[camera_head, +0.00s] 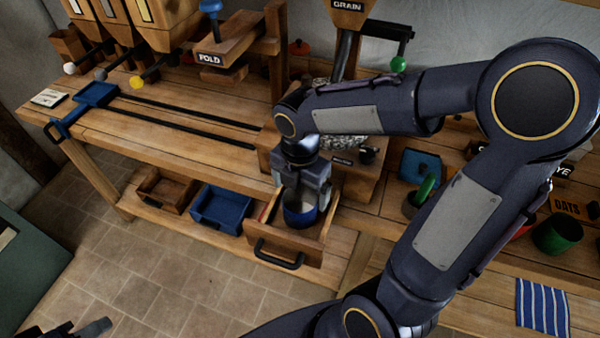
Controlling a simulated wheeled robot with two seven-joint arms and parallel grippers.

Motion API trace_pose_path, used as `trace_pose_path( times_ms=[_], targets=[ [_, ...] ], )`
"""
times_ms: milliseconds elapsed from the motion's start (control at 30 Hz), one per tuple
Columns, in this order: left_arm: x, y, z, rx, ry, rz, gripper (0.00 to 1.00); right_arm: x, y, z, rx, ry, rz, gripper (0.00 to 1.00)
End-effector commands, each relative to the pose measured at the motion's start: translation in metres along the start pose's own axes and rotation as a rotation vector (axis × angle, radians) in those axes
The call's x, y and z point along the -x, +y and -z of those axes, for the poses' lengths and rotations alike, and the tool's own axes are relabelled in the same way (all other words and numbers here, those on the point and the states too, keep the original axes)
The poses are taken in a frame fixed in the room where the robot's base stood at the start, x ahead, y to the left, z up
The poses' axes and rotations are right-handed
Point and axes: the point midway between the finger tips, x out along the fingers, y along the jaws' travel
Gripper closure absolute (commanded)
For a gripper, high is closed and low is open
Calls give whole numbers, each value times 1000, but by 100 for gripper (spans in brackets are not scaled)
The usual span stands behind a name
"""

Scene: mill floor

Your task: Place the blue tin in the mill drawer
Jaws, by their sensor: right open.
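The mill drawer (313,251) is a wooden drawer with a black handle, pulled out from under the bench at the centre. The blue tin (299,217), with something white in it, appears upright inside the drawer's walls. My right gripper (304,200) points down at the tin from above, and its jaws are open. The gripper hides the tin's back part, and I cannot tell whether a finger touches it. A dark part at the bottom left edge looks like my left gripper (88,331); it is mostly cut off.
A wooden box (165,190) and a blue bin (221,209) stand on the low shelf left of the drawer. A blue-handled slide (95,95) sits on black rails on the bench. A green cup (557,234) and a striped cloth (542,308) are at right. The tiled floor is clear.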

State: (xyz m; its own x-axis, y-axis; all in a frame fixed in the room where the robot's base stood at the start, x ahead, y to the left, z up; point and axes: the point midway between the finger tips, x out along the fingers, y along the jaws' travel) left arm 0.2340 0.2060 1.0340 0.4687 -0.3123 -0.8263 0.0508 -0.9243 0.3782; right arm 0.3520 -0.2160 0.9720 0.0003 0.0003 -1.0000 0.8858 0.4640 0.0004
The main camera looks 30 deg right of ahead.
Motion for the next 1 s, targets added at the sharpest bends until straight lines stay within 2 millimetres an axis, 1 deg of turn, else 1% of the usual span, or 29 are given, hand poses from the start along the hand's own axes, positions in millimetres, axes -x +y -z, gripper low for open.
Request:
trace_pose_path(
  times_ms=[33,100,200,367,467,567,600,667,700,767,800,900,1000],
  targets=[
    [2,1,1,0,0,0,64,13,1,0,0,-2,-5,7],
    [2,1,1,0,0,0,64,25,1,0,1,-2,-6,7],
    [3,1,1,0,0,0,64,39,1,0,0,-1,-4,7],
    [3,2,2,0,0,0,64,50,-2,0,-27,2,-7,7],
    [3,2,2,0,0,0,64,57,-13,3,-183,17,-45,7],
    [3,2,2,0,0,0,64,64,-34,11,-505,66,-116,7],
    [3,2,2,0,0,0,64,66,-44,15,-668,99,-148,7],
    [3,2,2,0,0,0,64,68,-58,23,-925,162,-195,7],
    [3,2,2,0,0,0,64,69,-66,28,-1096,213,-223,7],
    [3,2,2,0,0,0,64,69,-76,36,-1338,297,-253,7],
    [3,2,2,0,0,0,64,69,-82,41,-1487,357,-268,7],
    [3,2,2,0,0,0,64,68,-92,53,-1793,500,-281,7],
    [3,2,2,0,0,0,64,66,-97,60,-1996,611,-277,7]
  ],
)
